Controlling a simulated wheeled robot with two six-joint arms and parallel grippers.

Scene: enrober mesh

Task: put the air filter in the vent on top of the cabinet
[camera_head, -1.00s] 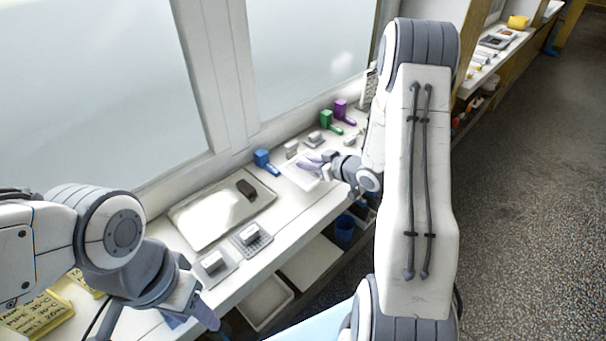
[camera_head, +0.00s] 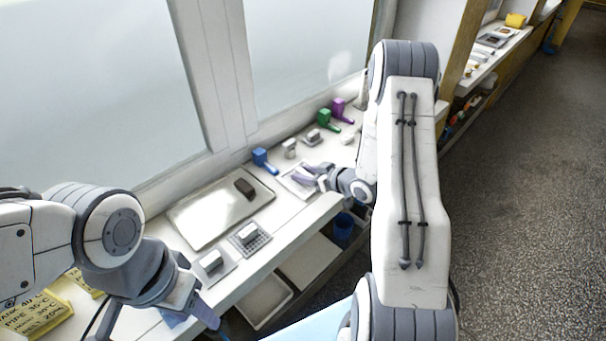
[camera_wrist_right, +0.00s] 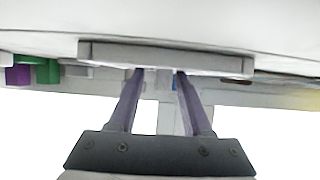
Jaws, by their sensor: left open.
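I cannot pick out an air filter or a vent with certainty. My right gripper (camera_head: 306,178) is over a small pale flat tray (camera_head: 285,187) on the white bench. In the right wrist view its two purple fingers (camera_wrist_right: 160,74) are apart and reach to the near edge of a flat grey plate (camera_wrist_right: 220,64). Whether they hold anything there is hidden. My left gripper (camera_head: 196,314) is open and empty at the bench's front edge, at the lower left.
The white bench (camera_head: 290,232) holds a large tray (camera_head: 205,238) with a dark block (camera_head: 245,188), two small plates with blocks (camera_head: 248,234), and blue (camera_head: 262,158), green (camera_head: 325,117) and purple (camera_head: 340,105) pieces. A window wall (camera_head: 100,100) stands behind. Floor lies open at right.

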